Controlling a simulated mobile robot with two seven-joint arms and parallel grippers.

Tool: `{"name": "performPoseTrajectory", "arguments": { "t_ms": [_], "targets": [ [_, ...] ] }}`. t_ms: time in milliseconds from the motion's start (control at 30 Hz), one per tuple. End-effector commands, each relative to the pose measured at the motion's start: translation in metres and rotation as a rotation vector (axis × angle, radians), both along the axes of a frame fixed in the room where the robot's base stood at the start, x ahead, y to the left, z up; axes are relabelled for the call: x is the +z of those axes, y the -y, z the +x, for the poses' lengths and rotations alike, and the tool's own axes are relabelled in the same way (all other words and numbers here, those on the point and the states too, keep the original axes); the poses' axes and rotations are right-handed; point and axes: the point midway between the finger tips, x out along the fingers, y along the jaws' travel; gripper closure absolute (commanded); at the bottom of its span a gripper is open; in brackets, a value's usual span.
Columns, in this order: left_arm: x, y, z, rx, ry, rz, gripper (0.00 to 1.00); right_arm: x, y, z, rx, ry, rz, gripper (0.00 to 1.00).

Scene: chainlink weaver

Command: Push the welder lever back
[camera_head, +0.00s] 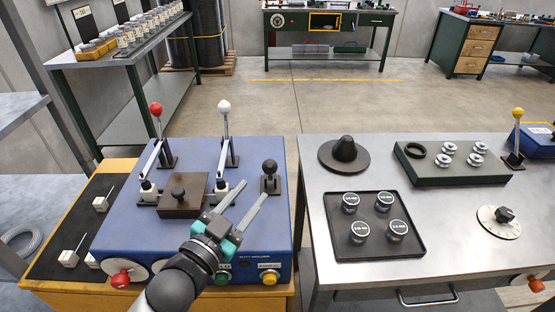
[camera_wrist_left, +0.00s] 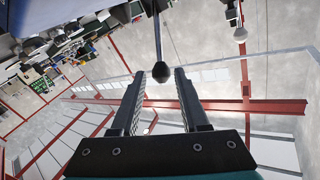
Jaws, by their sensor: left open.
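The blue welder box (camera_head: 130,215), labelled butt welder on its front, carries a red-knobbed lever (camera_head: 155,108), a white-knobbed lever (camera_head: 224,106) and a short black-knobbed lever (camera_head: 269,167). Which one is the welder lever is not marked. My left gripper (camera_head: 256,188) is open over the box top, its fingertips pointing towards the black-knobbed lever. In the left wrist view, a black ball knob (camera_wrist_left: 161,72) shows between the open fingertips (camera_wrist_left: 155,73), with visible gaps on both sides. My right gripper is not in view.
A brown block with a black knob (camera_head: 178,193) sits on the box left of my gripper. A red knob (camera_head: 120,279) and a yellow button (camera_head: 269,277) are on the front. A steel table (camera_head: 450,220) with a tray of weights (camera_head: 375,262) stands at right.

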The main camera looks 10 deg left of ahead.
Motion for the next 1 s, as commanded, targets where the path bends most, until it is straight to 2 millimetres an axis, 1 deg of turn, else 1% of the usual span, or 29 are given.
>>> {"name": "performPoseTrajectory", "arguments": {
  "t_ms": [33, 133, 400, 600, 800, 1000],
  "targets": [
    [0.001, 0.001, 0.008, 0.000, 0.003, 0.000, 0.55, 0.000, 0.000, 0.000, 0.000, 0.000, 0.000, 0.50],
    [0.001, 0.005, 0.022, 0.000, 0.003, -0.001, 0.55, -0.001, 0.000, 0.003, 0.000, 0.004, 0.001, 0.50],
    [0.000, 0.013, 0.060, 0.001, 0.001, -0.001, 0.55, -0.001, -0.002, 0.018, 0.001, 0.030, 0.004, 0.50],
    [0.000, 0.020, 0.088, 0.001, 0.001, 0.000, 0.55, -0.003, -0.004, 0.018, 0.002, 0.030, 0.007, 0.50],
    [0.000, 0.024, 0.109, 0.001, 0.000, 0.000, 0.55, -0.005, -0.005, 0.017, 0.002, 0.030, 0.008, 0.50],
    [0.000, 0.027, 0.117, 0.000, 0.000, -0.001, 0.55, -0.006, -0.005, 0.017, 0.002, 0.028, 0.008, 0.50]
  ]
}}
